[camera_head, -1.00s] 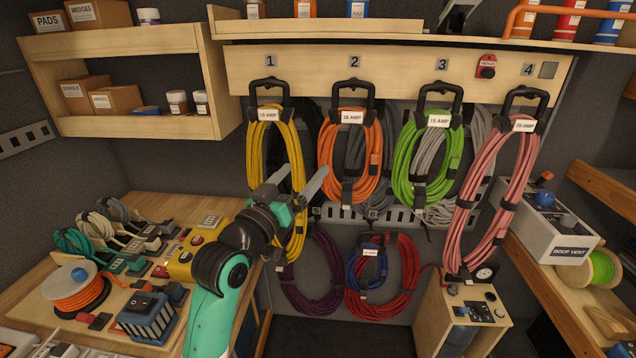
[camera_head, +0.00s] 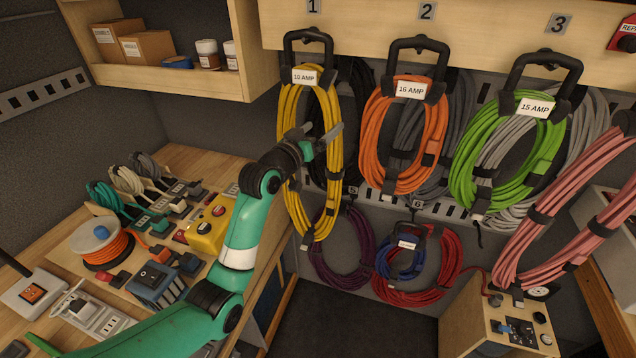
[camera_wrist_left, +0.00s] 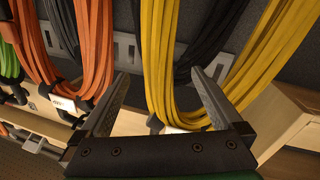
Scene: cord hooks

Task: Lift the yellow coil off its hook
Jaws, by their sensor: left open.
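The yellow coil (camera_head: 291,110) hangs in a long loop under the number 1 plate, held by a black strap handle (camera_head: 307,42) with a white "10 AMP" label (camera_head: 304,77). My left gripper (camera_head: 322,132) is open in front of the coil's right strand, around mid-height. In the left wrist view, the yellow coil (camera_wrist_left: 158,50) has one strand between the open fingers of my left gripper (camera_wrist_left: 157,78), with a gap to each finger. Its other strand passes outside the right finger. I cannot tell how deep the strand sits. My right gripper is out of view.
An orange coil (camera_head: 371,135) hangs close to the right, then a green coil (camera_head: 465,150). Black cord hangs behind the yellow coil. A purple coil (camera_head: 325,265) hangs below. The wooden shelf (camera_head: 180,85) is at upper left, and a cluttered bench (camera_head: 190,155) is below left.

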